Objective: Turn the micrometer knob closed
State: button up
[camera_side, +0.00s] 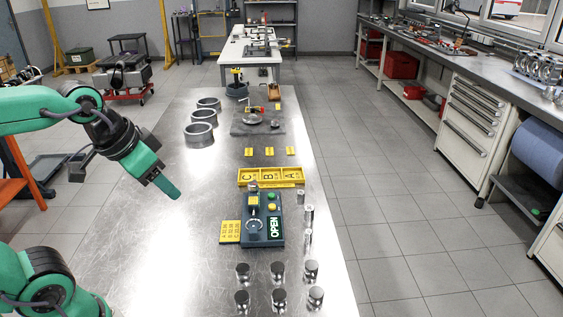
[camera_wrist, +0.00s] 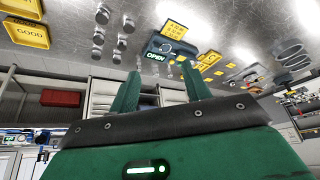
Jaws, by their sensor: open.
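The box (camera_wrist: 172,46) shows beyond the fingertips, upside down.
A yellow tray marked C, B, A (camera_side: 271,177) lies behind the box, and a yellow card (camera_side: 230,232) at its left. Several metal cylinders (camera_side: 279,272) stand in front, with pins (camera_side: 309,214) at right. Large rings (camera_side: 199,134) stand farther back. The bench's left middle is clear.

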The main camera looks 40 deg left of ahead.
jog(key=w+a+r+m+g, duration=0.1)
jog(key=w+r+m+g, duration=0.15)
jog(key=w, duration=0.65)
jog(key=m+g, duration=0.3)
jog(key=m, duration=0.7)
send_near(253, 183)
jog(key=shift+s+d+f, duration=0.15)
jog(key=shift+s, duration=0.1)
jog(key=shift+w+f, duration=0.2)
jog(key=shift+f, duration=0.1)
jog(key=shift+f, duration=0.15)
jog(key=shift+f, duration=3.75)
